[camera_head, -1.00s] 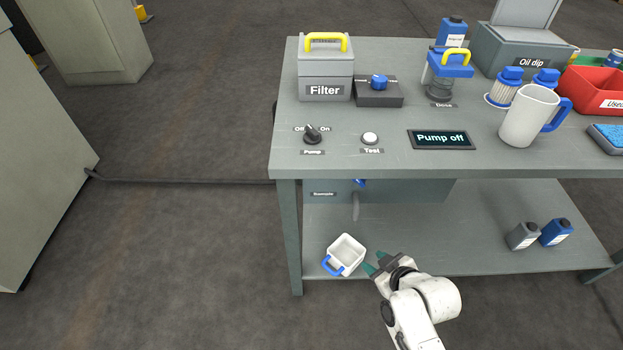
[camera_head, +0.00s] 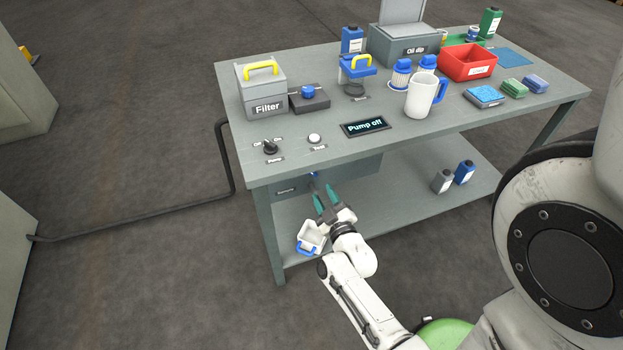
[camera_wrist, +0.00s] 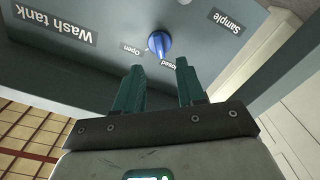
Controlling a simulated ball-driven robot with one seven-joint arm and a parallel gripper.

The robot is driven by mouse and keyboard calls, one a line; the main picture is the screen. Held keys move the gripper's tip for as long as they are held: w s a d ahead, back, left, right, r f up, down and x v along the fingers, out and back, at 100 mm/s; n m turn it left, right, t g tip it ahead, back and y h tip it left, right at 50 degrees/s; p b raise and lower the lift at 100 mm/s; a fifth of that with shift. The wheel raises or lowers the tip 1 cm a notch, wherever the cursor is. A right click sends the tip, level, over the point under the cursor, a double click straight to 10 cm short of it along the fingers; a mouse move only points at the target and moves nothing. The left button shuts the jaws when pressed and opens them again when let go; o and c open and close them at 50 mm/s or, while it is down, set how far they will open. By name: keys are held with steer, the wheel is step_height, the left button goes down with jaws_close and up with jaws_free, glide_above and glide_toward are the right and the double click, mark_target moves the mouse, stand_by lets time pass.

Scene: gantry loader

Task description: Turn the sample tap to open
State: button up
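The sample tap is a blue knob (camera_wrist: 159,43) on the grey panel under the bench top. In the wrist view it sits between the words Open and Closed, its pointer toward Closed. In the head view only a bit of the blue knob (camera_head: 313,174) shows beside the Sample label (camera_head: 286,190). My gripper (camera_wrist: 163,82) is open and empty, its two green fingers apart and pointing at the panel, just short of the knob. It also shows in the head view (camera_head: 326,198) below the bench edge.
A white cup with a blue handle (camera_head: 311,236) stands on the lower shelf (camera_head: 400,195), close beside my gripper. Two bottles stand further right on that shelf. The bench top (camera_head: 330,165) overhangs the panel. Its display (camera_head: 364,127) reads Pump off.

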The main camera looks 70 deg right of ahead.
mark_target(314, 175)
steer(key=x, duration=0.7)
steer(key=shift+w+d+b, duration=0.2)
steer(key=shift+d+b, duration=0.05)
steer(key=shift+b, duration=0.1)
jaws_close()
